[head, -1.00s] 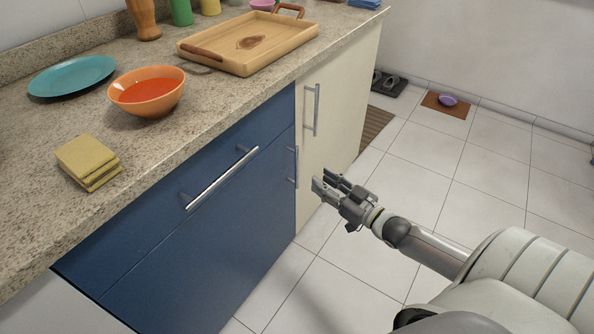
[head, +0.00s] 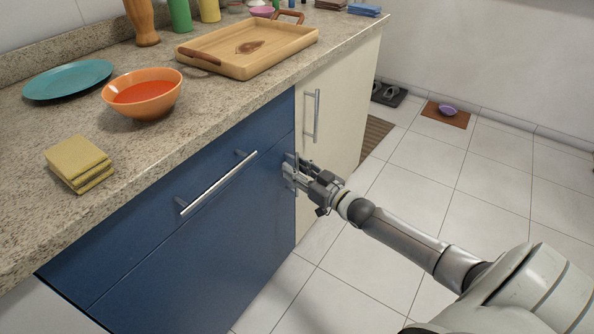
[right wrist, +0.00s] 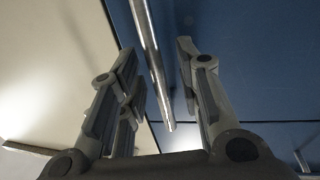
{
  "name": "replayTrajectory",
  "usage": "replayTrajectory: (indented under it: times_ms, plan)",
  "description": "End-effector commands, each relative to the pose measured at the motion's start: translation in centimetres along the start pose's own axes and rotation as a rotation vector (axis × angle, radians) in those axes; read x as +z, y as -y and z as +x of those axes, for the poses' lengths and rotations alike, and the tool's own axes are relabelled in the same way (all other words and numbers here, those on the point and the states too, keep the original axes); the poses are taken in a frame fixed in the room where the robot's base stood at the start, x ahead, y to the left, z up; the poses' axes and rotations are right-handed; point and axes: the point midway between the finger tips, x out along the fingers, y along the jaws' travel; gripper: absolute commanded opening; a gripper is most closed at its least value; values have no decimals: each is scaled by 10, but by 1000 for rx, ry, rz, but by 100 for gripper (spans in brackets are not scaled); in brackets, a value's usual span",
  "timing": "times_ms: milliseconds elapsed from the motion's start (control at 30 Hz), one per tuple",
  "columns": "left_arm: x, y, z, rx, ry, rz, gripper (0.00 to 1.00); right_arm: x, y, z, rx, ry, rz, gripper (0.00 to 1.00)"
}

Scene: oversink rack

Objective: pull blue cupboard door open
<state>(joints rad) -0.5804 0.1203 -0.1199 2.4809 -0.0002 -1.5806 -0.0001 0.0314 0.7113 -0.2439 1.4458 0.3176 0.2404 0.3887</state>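The blue cupboard door (head: 215,268) is below a blue drawer (head: 120,240) and looks shut. Its short upright metal handle is near the door's right edge, mostly hidden by my right gripper (head: 291,172) in the head view. In the right wrist view, the handle (right wrist: 155,75) runs between the two open fingers, with a gap visible on each side. The blue door surface (right wrist: 240,70) lies behind the fingers. My left gripper is not in view.
A cream door (head: 345,110) with its own upright handle (head: 317,116) adjoins on the right. The drawer's long bar handle (head: 218,183) sticks out to the left. The counter (head: 215,110) overhangs above. Open tiled floor (head: 420,195) lies to the right.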

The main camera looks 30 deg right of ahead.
Motion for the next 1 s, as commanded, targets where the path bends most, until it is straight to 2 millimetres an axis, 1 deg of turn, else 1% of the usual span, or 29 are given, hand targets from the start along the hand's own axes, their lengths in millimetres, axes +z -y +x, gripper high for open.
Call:
replayTrajectory:
  times_ms: [200,267,400,467,833,1000]
  plan:
    - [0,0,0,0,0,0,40,0,0,0,0,0,0,32]
    - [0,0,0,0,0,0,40,0,0,0,0,0,0,25]
    - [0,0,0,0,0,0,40,0,0,0,0,0,0,7]
    - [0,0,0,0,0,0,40,0,0,0,0,0,0,0]
    - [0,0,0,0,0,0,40,0,0,0,0,0,0,0]
    - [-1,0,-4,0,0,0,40,-1,1,-2,7,0,2,0]
